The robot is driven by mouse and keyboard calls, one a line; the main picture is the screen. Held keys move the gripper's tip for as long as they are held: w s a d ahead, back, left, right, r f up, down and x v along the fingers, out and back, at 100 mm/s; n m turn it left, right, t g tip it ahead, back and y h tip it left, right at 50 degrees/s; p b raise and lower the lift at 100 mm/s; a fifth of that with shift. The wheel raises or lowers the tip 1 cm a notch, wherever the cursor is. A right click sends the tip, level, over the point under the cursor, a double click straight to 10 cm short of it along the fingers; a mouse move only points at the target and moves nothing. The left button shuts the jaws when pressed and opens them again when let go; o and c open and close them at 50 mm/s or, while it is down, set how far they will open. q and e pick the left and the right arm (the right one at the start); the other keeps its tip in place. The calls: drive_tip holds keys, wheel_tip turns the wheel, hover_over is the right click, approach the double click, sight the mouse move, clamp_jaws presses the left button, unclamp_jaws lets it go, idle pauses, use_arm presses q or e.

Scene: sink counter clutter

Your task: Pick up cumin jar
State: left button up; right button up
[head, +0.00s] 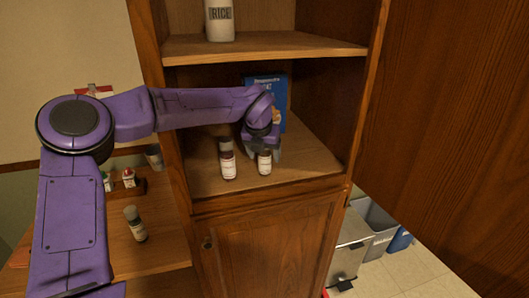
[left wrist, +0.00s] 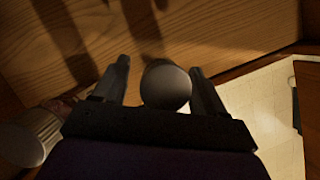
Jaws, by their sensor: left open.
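The labels are too small to read, so I cannot tell which is cumin. My left gripper (head: 263,144) is at the right jar, coming from above and behind it. In the left wrist view, the open fingers (left wrist: 159,66) stand on either side of a round grey lid (left wrist: 166,86), with a gap on the right; contact on the left is unclear. My right gripper is not in view.
A blue box (head: 272,88) stands behind my gripper on the lower shelf. A white rice container (head: 219,20) is on the upper shelf (head: 262,46). The open cabinet door (head: 460,130) is at right. Another jar (head: 135,224) stands on the counter at left.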

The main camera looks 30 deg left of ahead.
use_arm(q)
drive_tip(key=shift+w+a+f, duration=0.1)
drive_tip(key=shift+w+f, duration=0.25)
drive_tip(key=shift+f, duration=0.2)
drive_tip(key=shift+s+r, duration=0.1)
drive_tip(key=c, duration=1.1)
